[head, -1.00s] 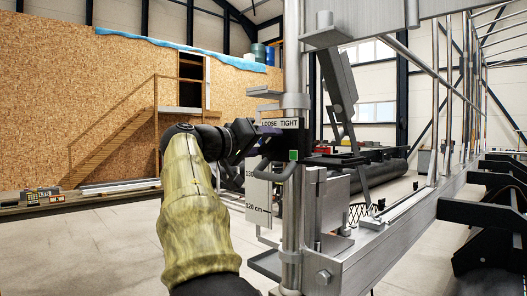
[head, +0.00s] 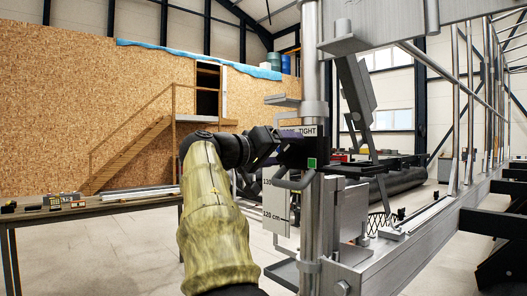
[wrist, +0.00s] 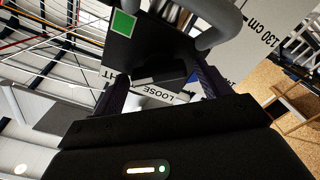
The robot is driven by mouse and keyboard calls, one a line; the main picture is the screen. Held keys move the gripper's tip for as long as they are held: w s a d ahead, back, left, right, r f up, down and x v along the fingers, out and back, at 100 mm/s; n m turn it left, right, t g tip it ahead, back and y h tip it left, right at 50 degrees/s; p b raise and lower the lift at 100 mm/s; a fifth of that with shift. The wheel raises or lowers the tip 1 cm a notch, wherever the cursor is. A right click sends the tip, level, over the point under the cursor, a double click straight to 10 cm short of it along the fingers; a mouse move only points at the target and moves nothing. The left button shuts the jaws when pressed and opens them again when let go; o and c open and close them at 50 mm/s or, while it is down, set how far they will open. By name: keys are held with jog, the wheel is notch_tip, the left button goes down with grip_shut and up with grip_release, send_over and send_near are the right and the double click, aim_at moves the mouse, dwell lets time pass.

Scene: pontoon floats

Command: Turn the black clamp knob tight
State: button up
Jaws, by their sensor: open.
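The black clamp knob (wrist: 165,72) shows in the wrist view as a dark block in front of a black plate with a green square. My gripper (wrist: 161,88) is open, with one finger on either side of the knob's near end; I cannot tell whether they touch it. In the head view my gripper (head: 287,146) reaches the clamp from the left and largely hides the knob. The LOOSE/TIGHT label (head: 308,131) sits on the upright post (head: 312,215); its LOOSE end is partly covered. The label also shows upside down in the wrist view (wrist: 163,92).
A grey bent handle (head: 292,184) and a centimetre scale plate (head: 276,207) are just below the clamp. A metal beam (head: 400,250) runs right of the post. A workbench (head: 90,208) stands at left; the floor between is open.

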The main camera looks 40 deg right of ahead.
jog(key=s+a+b, duration=0.1)
jog(key=a, duration=1.6)
jog(key=shift+s+b, duration=0.15)
jog(key=shift+b, duration=0.25)
jog(key=shift+a, duration=0.1)
jog(key=w+d+f+n+t+y, duration=0.2)
jog(key=w+f+n+t+y, duration=0.35)
jog(key=f, duration=0.85)
notch_tip(320, 180, down, 18)
jog(key=w+a+n+g+y, duration=0.2)
jog(key=w+a+n+y, duration=0.1)
jog(key=n+y, duration=0.15)
jog(key=s+a+f+g+y, duration=0.1)
jog(key=s+a+f+y, duration=0.35)
jog(key=s+f, duration=0.7)
jog(key=s+a+f+g+y, duration=0.1)
jog(key=s+a+f+y, duration=0.4)
jog(key=s+f, duration=0.7)
jog(key=w+a+r+h+p, duration=0.1)
jog(key=w+r+p, duration=0.2)
jog(key=r+p, duration=1.8)
jog(key=p, duration=0.3)
jog(key=shift+w+m, duration=0.15)
jog(key=shift+m, duration=0.15)
